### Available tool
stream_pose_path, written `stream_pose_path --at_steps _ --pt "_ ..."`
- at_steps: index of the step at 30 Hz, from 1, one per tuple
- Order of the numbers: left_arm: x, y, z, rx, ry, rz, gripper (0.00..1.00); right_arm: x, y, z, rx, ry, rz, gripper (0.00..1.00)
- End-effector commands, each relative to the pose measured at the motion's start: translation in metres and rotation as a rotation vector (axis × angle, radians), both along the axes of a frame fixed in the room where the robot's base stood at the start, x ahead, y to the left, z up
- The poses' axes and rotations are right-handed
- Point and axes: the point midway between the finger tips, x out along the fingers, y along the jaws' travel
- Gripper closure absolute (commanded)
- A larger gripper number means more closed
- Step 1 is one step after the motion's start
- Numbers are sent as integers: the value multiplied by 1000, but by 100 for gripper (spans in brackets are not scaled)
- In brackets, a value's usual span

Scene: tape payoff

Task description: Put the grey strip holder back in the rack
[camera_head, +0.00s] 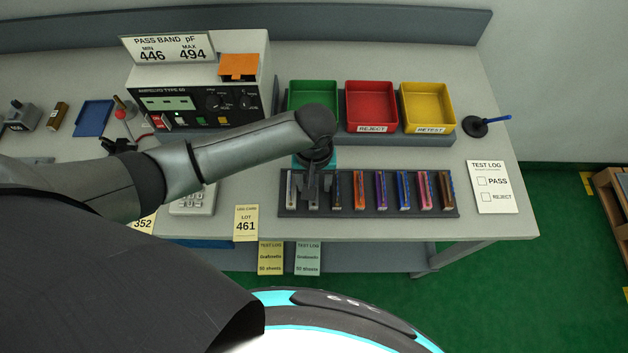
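The dark rack (271,207) lies along the front of the bench and holds a row of upright strip holders in several colours. A grey strip holder (314,207) stands in the second place from the left, with its upper part mostly hidden by my gripper. My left gripper (316,192) points down over that place, with its fingers at the grey holder's top. I cannot tell whether the fingers grip it or only stand around it. My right gripper is out of view.
Green (313,92), red (370,97) and yellow (428,99) trays stand behind the rack. A meter box (200,100) stands behind my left arm. A test log card (491,188) lies right of the rack. A lot card (246,223) is at the bench's front edge.

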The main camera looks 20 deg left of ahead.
Motion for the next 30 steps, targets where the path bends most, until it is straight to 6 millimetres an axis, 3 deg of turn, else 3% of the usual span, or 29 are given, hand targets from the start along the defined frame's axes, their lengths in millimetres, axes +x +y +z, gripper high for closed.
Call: stream_pose_path --at_steps 15,21,30 --pt "1 -1 100 -2 -4 0 43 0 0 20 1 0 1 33" --pt "1 0 118 -2 -1 1 43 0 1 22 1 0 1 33" --pt "0 0 120 -1 0 1 43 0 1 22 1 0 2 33"
